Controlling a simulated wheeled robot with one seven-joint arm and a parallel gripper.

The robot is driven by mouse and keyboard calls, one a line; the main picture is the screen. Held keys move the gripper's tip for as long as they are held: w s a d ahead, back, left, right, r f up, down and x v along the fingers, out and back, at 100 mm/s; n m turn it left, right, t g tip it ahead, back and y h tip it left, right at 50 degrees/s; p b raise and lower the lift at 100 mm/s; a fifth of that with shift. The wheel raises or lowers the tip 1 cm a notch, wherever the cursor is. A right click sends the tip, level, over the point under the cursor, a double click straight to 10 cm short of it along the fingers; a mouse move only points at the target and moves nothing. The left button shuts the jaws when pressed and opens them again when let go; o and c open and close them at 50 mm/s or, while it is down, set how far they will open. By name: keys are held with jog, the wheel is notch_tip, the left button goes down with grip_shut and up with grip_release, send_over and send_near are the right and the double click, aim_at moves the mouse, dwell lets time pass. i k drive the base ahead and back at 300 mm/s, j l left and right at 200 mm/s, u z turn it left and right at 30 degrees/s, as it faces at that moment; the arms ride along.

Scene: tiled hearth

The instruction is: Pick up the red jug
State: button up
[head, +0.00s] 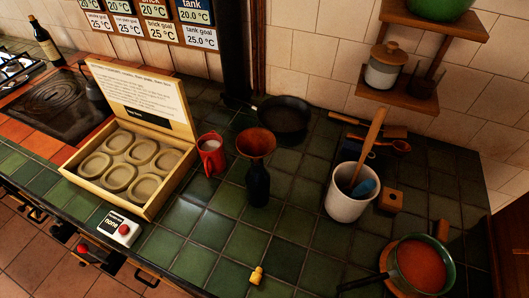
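The red jug (213,160) stands upright on the green tiled counter (225,238), left of the middle of the head view. It looks small, with a pale, whitish inside or contents at its top. It stands just right of an open wooden box (124,203) and left of a dark bottle (257,187) with a brown funnel (256,142) in its mouth. The jug stands apart from the bottle. My gripper is not in view.
A dark pan (284,115) lies behind the jug. A white crock (346,206) with utensils and a pan of orange-red contents (421,266) stand to the right. A small yellow figure (256,276) stands in front. The counter before the jug is mostly clear.

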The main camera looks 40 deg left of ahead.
aim_at(210, 147)
jog(key=u, duration=1.35)
